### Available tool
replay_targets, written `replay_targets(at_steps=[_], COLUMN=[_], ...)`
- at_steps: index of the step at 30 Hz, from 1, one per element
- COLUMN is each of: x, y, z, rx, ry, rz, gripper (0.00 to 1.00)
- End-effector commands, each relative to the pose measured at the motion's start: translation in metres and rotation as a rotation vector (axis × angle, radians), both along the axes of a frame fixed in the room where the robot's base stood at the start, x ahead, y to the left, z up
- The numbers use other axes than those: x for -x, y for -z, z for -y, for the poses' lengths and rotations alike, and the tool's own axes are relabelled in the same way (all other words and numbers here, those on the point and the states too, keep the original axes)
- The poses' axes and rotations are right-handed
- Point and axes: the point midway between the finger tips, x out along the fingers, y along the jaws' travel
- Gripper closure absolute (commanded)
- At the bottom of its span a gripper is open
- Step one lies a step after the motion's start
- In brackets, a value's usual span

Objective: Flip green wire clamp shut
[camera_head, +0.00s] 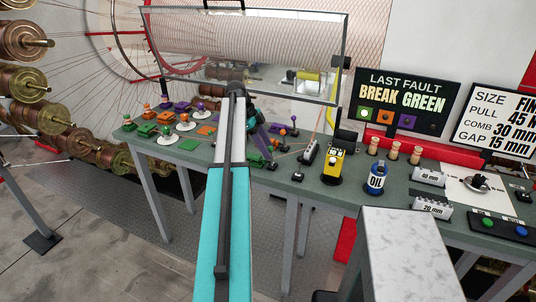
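Several small wire clamps in green, orange and purple stand on the green bench top. Green ones show at the left (148,131) and nearer the front edge (189,144). Another green piece (256,160) lies just right of my arm, partly covered by it. I cannot tell which clamp is open or shut. My arm reaches from the bottom middle up over the bench, and its wrist bends down behind the forearm. My gripper (264,154) is low over the bench near that green piece, small and dark. I cannot make out its fingers, or whether it touches anything.
A clear guard (240,50) stands over the back of the bench. A pale block (410,250) stands at front right. Copper spools (25,40) line the left.

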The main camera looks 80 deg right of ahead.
Motion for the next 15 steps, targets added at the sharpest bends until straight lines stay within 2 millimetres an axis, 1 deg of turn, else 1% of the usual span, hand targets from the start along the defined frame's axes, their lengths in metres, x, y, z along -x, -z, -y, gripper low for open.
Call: replay_targets(at_steps=[15], x=[-0.038], y=[-0.064], z=[0.006], rx=[0.001], ry=[-0.003], rz=[0.002], gripper=[0.62])
